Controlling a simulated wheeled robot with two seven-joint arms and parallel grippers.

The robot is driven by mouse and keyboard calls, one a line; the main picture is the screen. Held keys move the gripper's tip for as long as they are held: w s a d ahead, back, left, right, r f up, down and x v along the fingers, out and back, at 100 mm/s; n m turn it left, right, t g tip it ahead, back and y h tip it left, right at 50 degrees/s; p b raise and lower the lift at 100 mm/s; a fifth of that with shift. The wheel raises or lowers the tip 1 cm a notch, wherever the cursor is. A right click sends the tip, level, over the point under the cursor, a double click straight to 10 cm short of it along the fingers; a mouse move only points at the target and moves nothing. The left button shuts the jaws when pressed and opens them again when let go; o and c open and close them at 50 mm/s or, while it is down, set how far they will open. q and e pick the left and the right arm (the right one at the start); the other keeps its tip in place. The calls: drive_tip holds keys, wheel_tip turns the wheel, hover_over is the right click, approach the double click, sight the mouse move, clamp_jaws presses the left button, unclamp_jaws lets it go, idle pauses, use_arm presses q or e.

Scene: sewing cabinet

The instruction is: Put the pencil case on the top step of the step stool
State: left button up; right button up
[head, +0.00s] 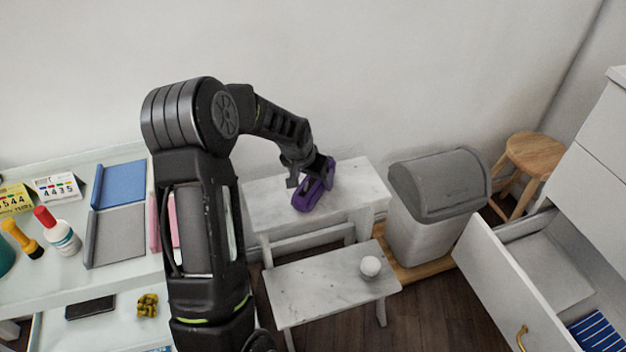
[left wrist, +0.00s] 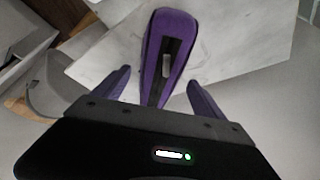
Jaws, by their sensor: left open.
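The purple pencil case (head: 308,196) is on the white marbled top step (head: 352,180) of the step stool. In the left wrist view the pencil case (left wrist: 168,50) lies lengthwise between the two fingers, with a visible gap on each side. My left gripper (head: 318,176) is open around the near end of the case; it also shows in the left wrist view (left wrist: 160,92). The stool's lower step (head: 325,283) carries a white ball (head: 370,266). My right gripper is not in view.
A grey lidded bin (head: 432,215) stands right of the stool, with a wooden stool (head: 536,155) behind it. An open drawer (head: 508,290) juts out at right.

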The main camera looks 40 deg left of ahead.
use_arm(q)
drive_tip(key=p+v, duration=0.1)
drive_tip(key=v, duration=0.8)
drive_tip(key=shift+s+r, duration=0.1)
drive_tip(key=shift+r, duration=0.25)
idle(1.2)
